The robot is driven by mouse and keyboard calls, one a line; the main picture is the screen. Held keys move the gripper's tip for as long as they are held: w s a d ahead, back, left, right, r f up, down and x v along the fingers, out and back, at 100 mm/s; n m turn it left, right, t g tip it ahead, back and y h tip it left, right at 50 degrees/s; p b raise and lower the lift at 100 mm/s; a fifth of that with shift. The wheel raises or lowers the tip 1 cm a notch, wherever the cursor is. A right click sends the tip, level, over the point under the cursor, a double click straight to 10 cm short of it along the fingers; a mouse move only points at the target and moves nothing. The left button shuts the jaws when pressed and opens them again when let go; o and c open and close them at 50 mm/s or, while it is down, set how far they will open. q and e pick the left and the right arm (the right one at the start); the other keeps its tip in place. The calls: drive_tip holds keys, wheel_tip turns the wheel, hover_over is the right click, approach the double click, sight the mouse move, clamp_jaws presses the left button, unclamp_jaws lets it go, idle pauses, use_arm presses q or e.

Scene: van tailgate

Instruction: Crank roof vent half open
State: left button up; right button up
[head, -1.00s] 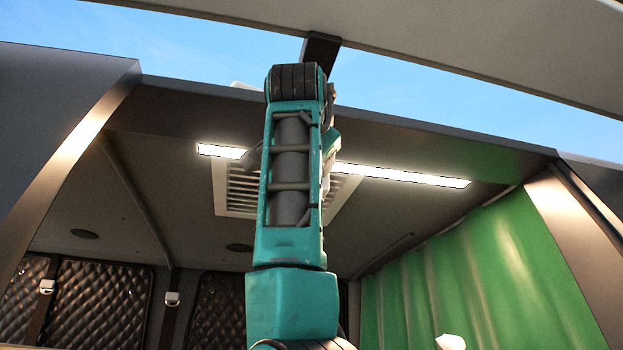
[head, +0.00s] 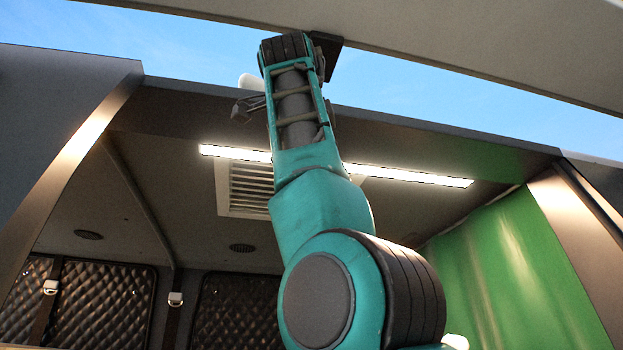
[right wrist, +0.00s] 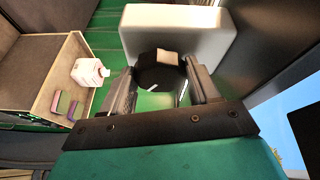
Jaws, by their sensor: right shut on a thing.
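The roof vent (head: 250,187), a pale frame with slats, is in the van ceiling in the head view, its right part hidden behind my right arm. In the right wrist view, my right gripper (right wrist: 163,82) is closed around a round black knob (right wrist: 152,72) with a beige tab, which seems to be the crank. The knob is in front of a white rounded housing (right wrist: 190,28). In the head view, only a grey part of the gripper shows left of the arm; its fingertips are hidden. My left gripper is in neither current view.
A lit strip (head: 405,175) crosses the ceiling near the roof edge (head: 450,138). The raised tailgate (head: 480,50) hangs overhead, close to my arm's top. A green curtain (head: 490,265) hangs at right.

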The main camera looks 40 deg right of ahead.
idle(0.5)
drive_tip(key=o, duration=1.1)
drive_tip(key=shift+c, duration=0.2)
drive_tip(key=v, duration=1.3)
